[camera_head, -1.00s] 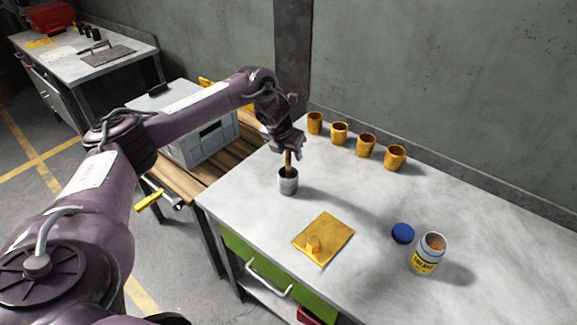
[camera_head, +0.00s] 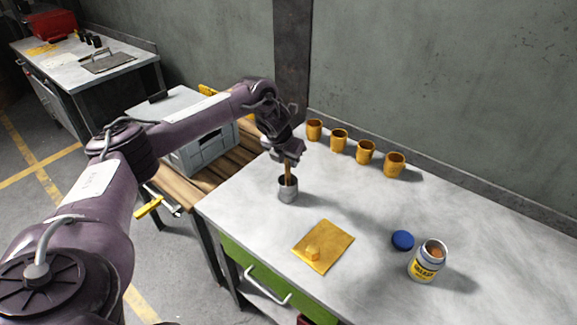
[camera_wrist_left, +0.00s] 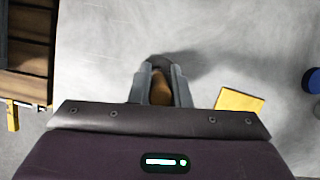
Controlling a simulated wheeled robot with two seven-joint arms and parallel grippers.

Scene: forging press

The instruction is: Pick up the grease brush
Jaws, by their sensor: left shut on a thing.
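The grease brush (camera_head: 288,171) stands upright in a small grey cup (camera_head: 288,195) on the light table. Only its brown handle shows; its lower end is hidden in the cup. My left gripper (camera_head: 288,158) is above the cup and shut on the top of the handle. In the left wrist view, the brown handle (camera_wrist_left: 160,90) sits between the two grey fingers of the left gripper (camera_wrist_left: 160,83). The dark cup shows partly behind them. My right gripper is not in view.
Several orange cups (camera_head: 365,152) line the back of the table. An open grease jar (camera_head: 427,262) and a blue lid (camera_head: 403,240) are at the right. A grey case (camera_head: 205,150) stands left.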

